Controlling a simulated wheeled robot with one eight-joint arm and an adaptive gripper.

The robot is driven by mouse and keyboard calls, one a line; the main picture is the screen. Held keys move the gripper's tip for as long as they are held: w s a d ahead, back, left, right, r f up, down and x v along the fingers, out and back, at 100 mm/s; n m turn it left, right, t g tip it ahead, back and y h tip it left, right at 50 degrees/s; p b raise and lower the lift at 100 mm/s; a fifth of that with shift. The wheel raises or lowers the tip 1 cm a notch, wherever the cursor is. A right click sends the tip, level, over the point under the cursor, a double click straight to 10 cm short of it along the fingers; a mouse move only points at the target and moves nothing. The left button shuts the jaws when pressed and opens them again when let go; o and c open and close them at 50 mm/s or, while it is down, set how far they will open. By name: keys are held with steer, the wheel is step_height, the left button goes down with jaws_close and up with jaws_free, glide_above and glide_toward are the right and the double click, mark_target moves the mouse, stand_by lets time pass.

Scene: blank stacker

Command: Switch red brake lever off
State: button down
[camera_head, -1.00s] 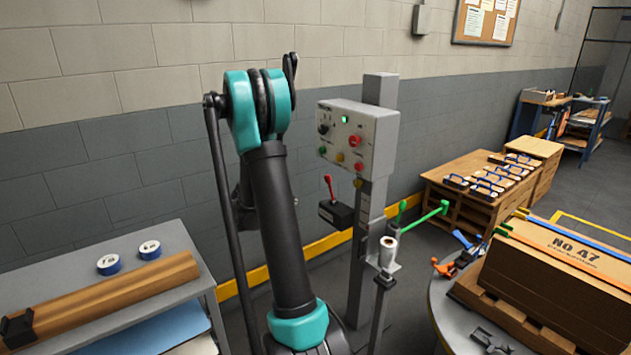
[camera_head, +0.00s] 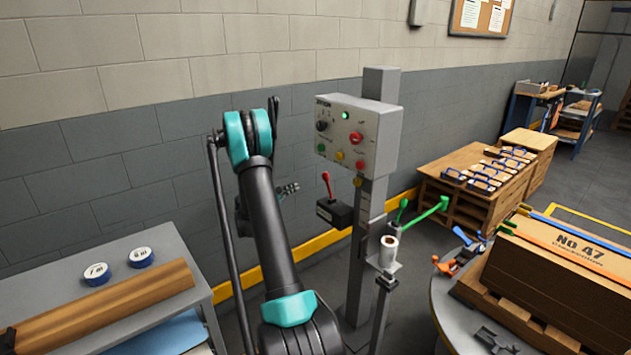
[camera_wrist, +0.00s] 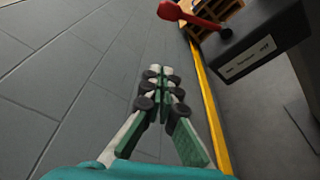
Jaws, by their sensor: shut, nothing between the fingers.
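The red brake lever (camera_head: 327,185) stands up from a dark box (camera_head: 335,213) mounted on the left of the grey post, under the control panel. In the wrist view, the red lever (camera_wrist: 190,14) shows at the top right, beside its dark labelled box (camera_wrist: 252,52). My gripper (camera_head: 290,188) is to the left of the lever, at about its height, and apart from it in the picture. In the wrist view my gripper (camera_wrist: 161,78) is shut with its fingertips together and nothing between them.
The control panel (camera_head: 378,133) with several coloured buttons and a lit green lamp is above the lever. A grey table (camera_head: 175,238) stands left; a brick wall is behind.

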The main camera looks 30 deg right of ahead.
mark_target(329, 187)
steer(key=d, duration=1.1)
steer(key=shift+s+d+r, duration=0.15)
steer(key=shift+d+r, duration=0.15)
steer(key=shift+r, duration=0.05)
